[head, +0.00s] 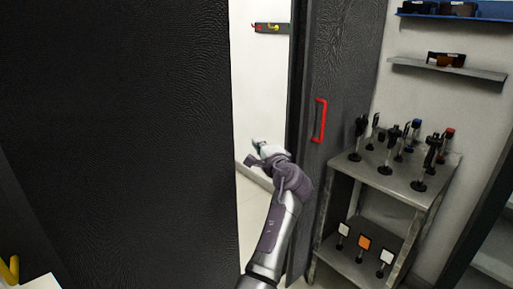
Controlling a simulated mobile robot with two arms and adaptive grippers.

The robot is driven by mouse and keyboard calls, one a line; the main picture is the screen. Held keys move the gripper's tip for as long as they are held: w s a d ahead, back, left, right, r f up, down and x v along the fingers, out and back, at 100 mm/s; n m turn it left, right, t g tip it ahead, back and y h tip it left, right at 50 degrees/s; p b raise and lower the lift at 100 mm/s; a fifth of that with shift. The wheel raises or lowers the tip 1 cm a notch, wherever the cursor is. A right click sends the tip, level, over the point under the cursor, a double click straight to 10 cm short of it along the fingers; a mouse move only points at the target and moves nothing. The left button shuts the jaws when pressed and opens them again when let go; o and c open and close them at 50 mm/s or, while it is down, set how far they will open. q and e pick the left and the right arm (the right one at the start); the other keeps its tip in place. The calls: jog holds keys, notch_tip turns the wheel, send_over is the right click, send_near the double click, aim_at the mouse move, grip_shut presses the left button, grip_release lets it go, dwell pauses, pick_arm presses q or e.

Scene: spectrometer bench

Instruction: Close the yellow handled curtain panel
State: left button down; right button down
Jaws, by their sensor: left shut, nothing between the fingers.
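A large black textured panel (120,130) fills the left half of the head view. A yellow curved piece (9,270) shows at the bottom left corner, cut off by the frame; I cannot tell whether it is the panel's handle. Another dark panel (345,60) with a red handle (320,120) stands right of a gap. My left gripper (257,147) is at this gap, right of the large panel's edge and left of the red handle. It is shut and empty. My right gripper is out of view.
Through the gap show a white wall (258,85) and a small rack (271,28) with red and yellow items. At right, a grey cart (435,180) holds several black posts, with shelves (450,69) above. A white surface (38,284) is at the bottom left.

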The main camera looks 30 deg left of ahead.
pick_arm(q)
jog(key=x, duration=0.7)
jog(key=s+p, duration=0.1)
jog(key=s+a+p, duration=0.1)
jog(key=s, duration=0.1)
jog(key=shift+s+a+p, duration=0.25)
jog(key=shift+s+p, duration=0.1)
jog(key=shift+p, duration=0.05)
